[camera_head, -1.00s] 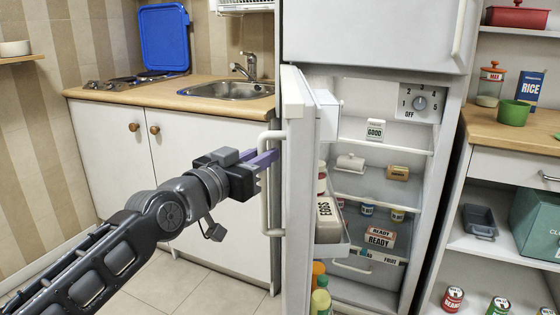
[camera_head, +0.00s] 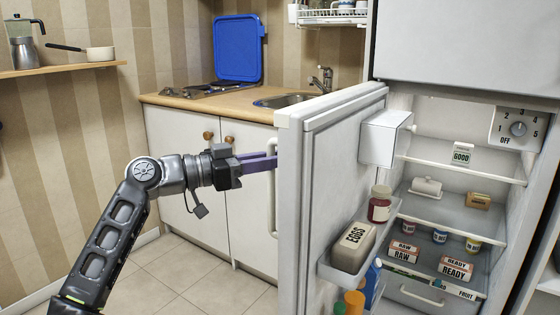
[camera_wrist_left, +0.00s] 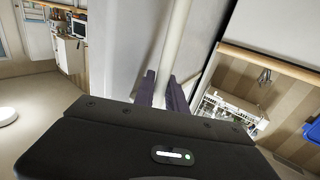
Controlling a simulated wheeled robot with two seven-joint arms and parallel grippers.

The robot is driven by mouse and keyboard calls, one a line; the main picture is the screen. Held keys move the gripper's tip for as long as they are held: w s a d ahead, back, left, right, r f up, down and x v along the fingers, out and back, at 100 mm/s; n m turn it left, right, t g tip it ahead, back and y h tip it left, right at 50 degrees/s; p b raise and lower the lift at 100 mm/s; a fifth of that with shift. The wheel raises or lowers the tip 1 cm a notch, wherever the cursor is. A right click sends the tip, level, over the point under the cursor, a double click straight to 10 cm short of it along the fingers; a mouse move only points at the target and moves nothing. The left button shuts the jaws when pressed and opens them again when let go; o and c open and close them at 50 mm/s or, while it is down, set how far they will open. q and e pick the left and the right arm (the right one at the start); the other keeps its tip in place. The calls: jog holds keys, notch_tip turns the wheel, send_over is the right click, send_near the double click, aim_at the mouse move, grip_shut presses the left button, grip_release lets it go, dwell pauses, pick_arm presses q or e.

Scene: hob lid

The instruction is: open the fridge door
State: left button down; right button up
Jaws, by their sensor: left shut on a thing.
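The white fridge door (camera_head: 325,165) stands wide open toward the left, its inner side with shelves facing me. Its vertical handle (camera_head: 272,205) is on the outer face, partly hidden behind the door edge. My left gripper (camera_head: 272,160) is at the handle's upper part, its purple fingers shut on it. In the left wrist view the fingers (camera_wrist_left: 163,92) close around the pale handle bar (camera_wrist_left: 176,40). The fridge interior (camera_head: 440,215) shows shelves with food. My right gripper is not in view.
Left of the door are a white cupboard (camera_head: 190,150), a sink (camera_head: 285,100) and a hob with a blue lid (camera_head: 238,48). The tiled floor (camera_head: 190,285) in front is clear.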

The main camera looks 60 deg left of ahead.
pick_arm(q)
jog(key=shift+s+a+r, duration=0.1)
jog(key=shift+a+r, duration=0.05)
jog(key=shift+a, duration=0.2)
jog(key=c, duration=1.4)
grip_release()
jog(key=shift+o, duration=0.2)
jog(key=s+p, duration=0.1)
jog(key=s, duration=0.6)
jog(key=shift+s+a, duration=0.3)
jog(key=shift+a, duration=0.15)
